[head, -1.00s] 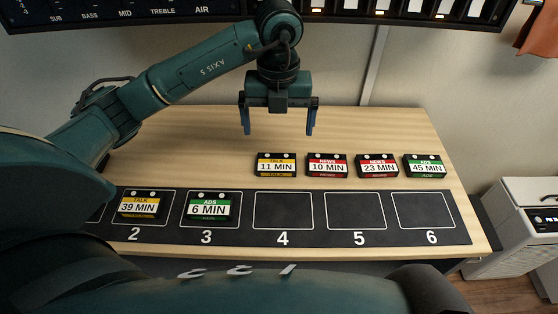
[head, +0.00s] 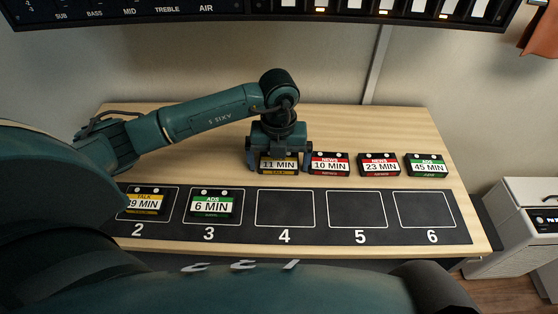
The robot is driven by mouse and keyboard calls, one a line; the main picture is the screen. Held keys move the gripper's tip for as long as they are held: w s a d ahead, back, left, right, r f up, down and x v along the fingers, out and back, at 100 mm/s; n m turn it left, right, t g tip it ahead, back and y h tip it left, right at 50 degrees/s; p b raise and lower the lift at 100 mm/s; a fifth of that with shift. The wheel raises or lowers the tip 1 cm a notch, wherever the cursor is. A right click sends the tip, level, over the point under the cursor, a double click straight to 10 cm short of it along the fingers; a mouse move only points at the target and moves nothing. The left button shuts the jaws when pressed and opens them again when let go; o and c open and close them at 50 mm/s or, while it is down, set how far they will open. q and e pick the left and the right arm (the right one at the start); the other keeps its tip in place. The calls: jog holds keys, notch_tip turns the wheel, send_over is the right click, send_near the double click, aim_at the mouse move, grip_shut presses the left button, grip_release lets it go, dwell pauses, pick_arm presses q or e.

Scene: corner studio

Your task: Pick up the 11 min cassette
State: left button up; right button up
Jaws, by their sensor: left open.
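The 11 min cassette (head: 279,166) is a black cassette with a white and yellow label. It lies on the wooden table at the left end of a row of cassettes. My left gripper (head: 284,170) is lowered over it from above, with its open fingers on the left and right sides of the cassette. The gripper body hides the cassette's upper part. I cannot tell whether the fingers touch it. My right gripper is not in view.
To the right lie the 10 min (head: 330,165), 23 min (head: 379,165) and 45 min (head: 426,165) cassettes. A black slot mat (head: 322,238) lies in front. The 39 min cassette (head: 147,203) is in slot 2 and the 6 min cassette (head: 211,205) in slot 3. Slots 4 to 6 are empty.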

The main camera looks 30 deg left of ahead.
pick_arm(q)
jog(key=shift+c, duration=0.3)
jog(key=c, duration=0.8)
